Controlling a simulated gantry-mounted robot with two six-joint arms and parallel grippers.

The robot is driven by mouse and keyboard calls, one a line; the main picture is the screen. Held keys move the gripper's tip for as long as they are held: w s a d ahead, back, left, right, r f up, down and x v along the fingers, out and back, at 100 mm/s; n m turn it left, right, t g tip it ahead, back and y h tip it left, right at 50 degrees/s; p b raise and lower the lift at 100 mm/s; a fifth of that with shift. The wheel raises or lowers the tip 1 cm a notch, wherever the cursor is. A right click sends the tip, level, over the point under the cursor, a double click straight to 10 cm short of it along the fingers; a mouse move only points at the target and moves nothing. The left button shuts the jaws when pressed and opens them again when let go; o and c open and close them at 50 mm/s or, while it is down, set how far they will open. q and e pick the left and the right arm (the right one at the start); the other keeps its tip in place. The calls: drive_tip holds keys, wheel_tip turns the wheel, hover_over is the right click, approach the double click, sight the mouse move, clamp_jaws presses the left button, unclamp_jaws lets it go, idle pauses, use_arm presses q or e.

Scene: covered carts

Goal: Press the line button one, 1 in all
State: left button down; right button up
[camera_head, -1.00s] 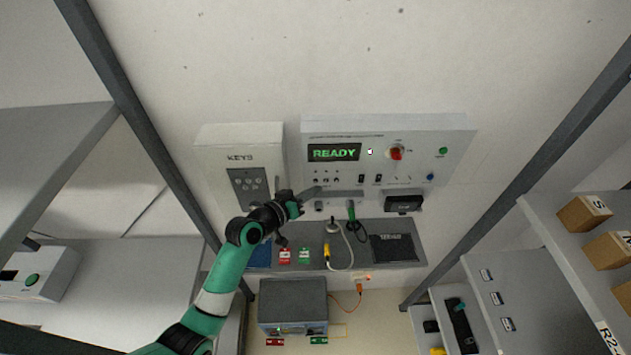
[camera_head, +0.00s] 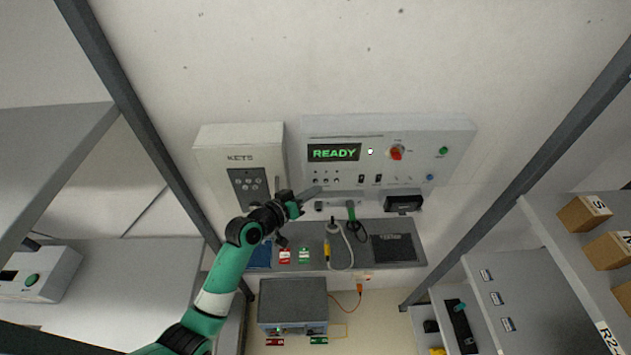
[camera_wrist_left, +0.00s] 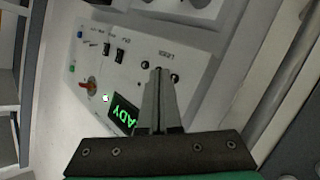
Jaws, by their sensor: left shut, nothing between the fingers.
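The grey wall panel (camera_head: 455,130) carries a green READY display (camera_head: 334,152) and a row of small black buttons (camera_head: 325,181) below it. My left gripper (camera_head: 317,190) is shut and empty, its tips just below the left end of that row. In the left wrist view the shut fingertips (camera_wrist_left: 158,72) point at the panel by the small LINES label (camera_wrist_left: 166,55). One black button (camera_wrist_left: 145,65) shows on one side of the tips and another (camera_wrist_left: 175,78) on the other. Whether the tips touch the panel I cannot tell. My right gripper is not in view.
The panel also has a red rotary knob (camera_head: 397,153), a green button (camera_head: 443,150), a blue button (camera_head: 430,177) and black switches (camera_head: 361,178). A KEYS box (camera_head: 240,141) hangs to the left. Below, a grey shelf (camera_head: 310,235) holds tags and cabled tools.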

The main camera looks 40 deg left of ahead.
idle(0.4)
use_arm(q)
drive_tip(key=shift+w+a+b, duration=0.3)
drive_tip(key=shift+w+a+b, duration=0.2)
drive_tip(key=shift+a+b, duration=0.05)
drive_tip(key=shift+b, duration=0.05)
idle(0.6)
idle(0.3)
drive_tip(key=shift+s+d+r+p, duration=0.15)
drive_tip(key=shift+s+d+p, duration=0.2)
drive_tip(key=shift+p, duration=0.2)
drive_tip(key=shift+s+d, duration=0.15)
drive_tip(key=shift+d, duration=0.05)
